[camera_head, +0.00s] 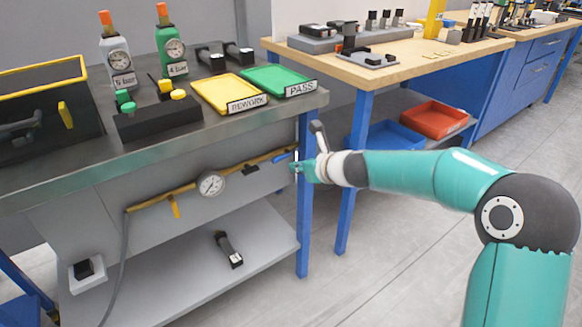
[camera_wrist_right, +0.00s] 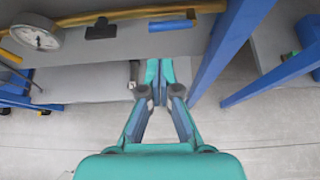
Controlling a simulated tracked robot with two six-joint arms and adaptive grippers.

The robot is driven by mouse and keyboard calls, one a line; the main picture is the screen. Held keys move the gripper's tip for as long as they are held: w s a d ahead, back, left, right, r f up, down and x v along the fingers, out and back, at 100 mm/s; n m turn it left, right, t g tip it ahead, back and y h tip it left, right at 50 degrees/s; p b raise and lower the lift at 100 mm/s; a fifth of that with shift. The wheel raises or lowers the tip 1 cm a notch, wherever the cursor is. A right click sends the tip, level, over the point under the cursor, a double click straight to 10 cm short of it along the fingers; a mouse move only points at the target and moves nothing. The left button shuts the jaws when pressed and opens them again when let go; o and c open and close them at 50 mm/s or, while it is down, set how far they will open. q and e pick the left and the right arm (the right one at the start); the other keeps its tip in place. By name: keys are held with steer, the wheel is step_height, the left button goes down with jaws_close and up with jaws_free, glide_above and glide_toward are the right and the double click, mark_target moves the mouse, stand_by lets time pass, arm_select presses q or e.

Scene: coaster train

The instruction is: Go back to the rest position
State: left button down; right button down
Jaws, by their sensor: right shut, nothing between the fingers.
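My right arm reaches in from the right in the head view. Its teal gripper (camera_head: 297,167) is at the right end of the steel bench's front, below the tabletop. In the right wrist view the gripper (camera_wrist_right: 160,70) has its fingertips together with nothing between them. The yellow pipe (camera_head: 160,201) on the bench front ends in a blue part (camera_head: 281,156) close to the gripper. In the wrist view this blue part (camera_wrist_right: 172,25) lies beyond the fingertips, seemingly apart from them. My left gripper is in neither view.
A round gauge (camera_head: 211,184) sits on the pipe. The steel bench (camera_head: 150,150) carries bottles, a yellow tray (camera_head: 222,88) and a green tray (camera_head: 272,78). Blue table legs (camera_head: 355,170) stand behind my arm. A black-and-grey part (camera_head: 229,250) lies on the lower shelf. The floor in front is clear.

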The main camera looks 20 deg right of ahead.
steer(key=shift+v, duration=0.95)
